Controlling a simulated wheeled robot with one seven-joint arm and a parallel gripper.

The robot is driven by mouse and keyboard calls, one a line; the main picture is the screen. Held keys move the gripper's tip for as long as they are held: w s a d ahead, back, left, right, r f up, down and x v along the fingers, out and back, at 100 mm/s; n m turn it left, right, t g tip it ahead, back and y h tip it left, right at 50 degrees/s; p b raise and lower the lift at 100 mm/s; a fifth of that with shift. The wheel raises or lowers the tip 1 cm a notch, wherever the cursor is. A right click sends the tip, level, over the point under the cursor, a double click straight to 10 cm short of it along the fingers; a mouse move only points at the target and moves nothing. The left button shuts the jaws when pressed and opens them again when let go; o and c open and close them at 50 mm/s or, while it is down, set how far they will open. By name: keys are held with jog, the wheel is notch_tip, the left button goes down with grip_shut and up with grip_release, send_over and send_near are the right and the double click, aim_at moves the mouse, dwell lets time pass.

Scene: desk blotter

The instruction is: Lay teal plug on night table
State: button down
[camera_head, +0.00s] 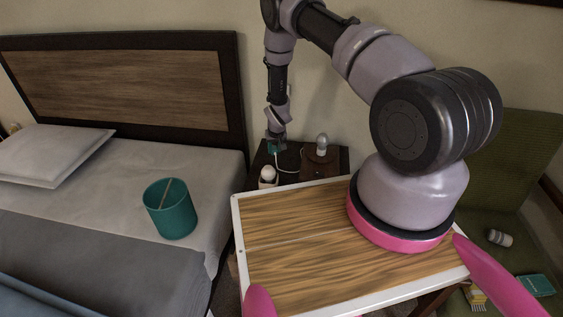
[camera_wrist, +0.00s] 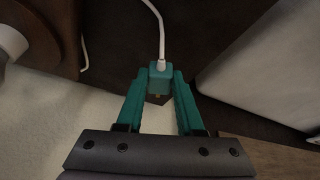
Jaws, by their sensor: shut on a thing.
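The teal plug (camera_wrist: 159,82) is a small block with a white cable running out of it. My gripper (camera_wrist: 157,75) is shut on it, one teal finger on each side, in the wrist view. In the head view my gripper (camera_head: 274,146) is over the back left part of the dark night table (camera_head: 288,161), and the plug is a small teal spot there. I cannot tell whether the plug touches the tabletop. The night table's front is partly hidden by a wooden board.
A bulb-shaped lamp (camera_head: 322,144) on a brown wooden base stands at the night table's right, the cable (camera_head: 291,168) looping towards it. A white rounded object (camera_head: 268,174) stands at the front left. The bed with a teal bin (camera_head: 172,212) is left; a green chair (camera_head: 520,165) is right.

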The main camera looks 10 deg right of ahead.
aim_at(274, 163)
jog(key=shift+f, duration=2.7)
jog(key=shift+f, duration=0.15)
jog(key=c, duration=0.5)
grip_release()
jog(key=shift+c, duration=0.2)
